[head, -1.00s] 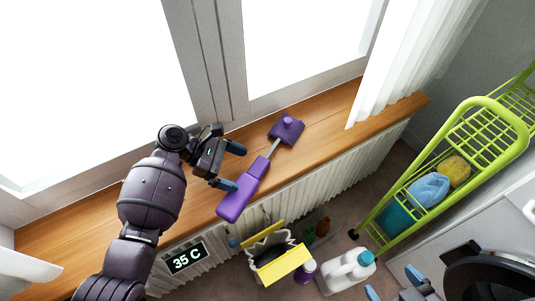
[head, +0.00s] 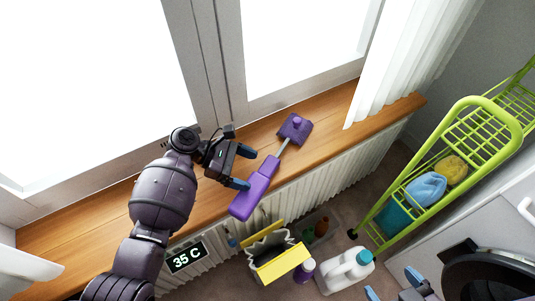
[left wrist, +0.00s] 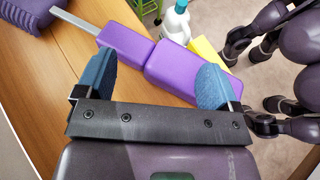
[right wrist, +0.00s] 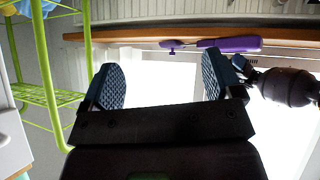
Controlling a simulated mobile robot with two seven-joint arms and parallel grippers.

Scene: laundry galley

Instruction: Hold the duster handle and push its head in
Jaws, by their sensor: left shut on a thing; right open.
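The duster has a purple handle (head: 256,190), a thin metal rod (head: 284,147) and a purple block-like head (head: 295,128) with a round knob. It lies slantwise over the wooden sill, its head toward the window and its handle end past the front edge. My left gripper (head: 246,168) is shut on the handle; in the left wrist view the handle (left wrist: 187,72) spans between the fingers. The head (left wrist: 22,14) is partly cut off there. My right gripper (head: 393,284) is open and empty, low at the right, away from the duster. The duster (right wrist: 232,44) also shows beyond its fingers.
The wooden sill (head: 345,113) runs below the window, with a ribbed radiator (head: 325,168) under it. A yellow-edged box (head: 285,265) and a white jug (head: 345,275) stand on the floor. A green rack (head: 445,160) holding cloths stands right. The sill right of the duster is clear.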

